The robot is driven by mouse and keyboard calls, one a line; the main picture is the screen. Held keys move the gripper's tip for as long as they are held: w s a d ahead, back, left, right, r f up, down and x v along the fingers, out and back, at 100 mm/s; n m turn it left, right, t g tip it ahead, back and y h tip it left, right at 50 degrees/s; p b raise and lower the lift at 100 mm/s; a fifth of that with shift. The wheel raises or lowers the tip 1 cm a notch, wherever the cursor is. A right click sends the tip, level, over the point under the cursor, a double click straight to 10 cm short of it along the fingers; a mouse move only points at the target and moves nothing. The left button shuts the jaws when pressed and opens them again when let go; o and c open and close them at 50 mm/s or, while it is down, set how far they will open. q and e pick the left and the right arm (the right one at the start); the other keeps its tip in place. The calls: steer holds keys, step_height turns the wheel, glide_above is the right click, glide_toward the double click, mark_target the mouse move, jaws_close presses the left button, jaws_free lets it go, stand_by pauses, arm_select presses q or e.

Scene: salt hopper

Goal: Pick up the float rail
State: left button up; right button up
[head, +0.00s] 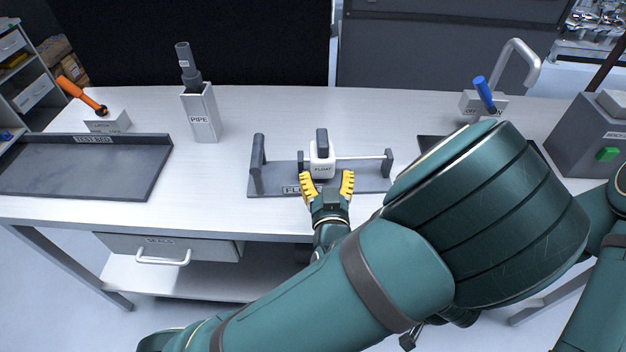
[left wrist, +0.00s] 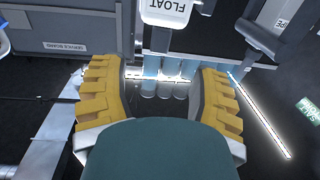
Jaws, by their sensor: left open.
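The float rail is a thin light rod with a white block labelled FLOAT (head: 322,168) on it and a dark grey handle on top. It rests over a dark grey base plate (head: 374,184) with upright posts, on the table. My left gripper (head: 327,180) is open, its yellow fingers at the near side of the FLOAT block, one at each side in the picture. In the left wrist view the white block (left wrist: 166,10) shows at the top edge, beyond the open fingers. Nothing shows held between them. Whether the fingers touch it I cannot tell. I see no right gripper.
A grey PIPE holder (head: 201,114) stands to the left, with a TEST BED tray (head: 150,180) farther left. A blue-handled lever (head: 484,93) and a dark box with a green button (head: 607,154) stand at right. My arm hides the table's right front. The table between tray and base is clear.

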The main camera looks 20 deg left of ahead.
mark_target(322, 142)
arm_select(q)
steer(key=x, duration=0.6)
steer(key=shift+b+x, duration=0.3)
steer(key=shift+x, duration=2.4)
steer(key=shift+s, duration=0.1)
jaws_close()
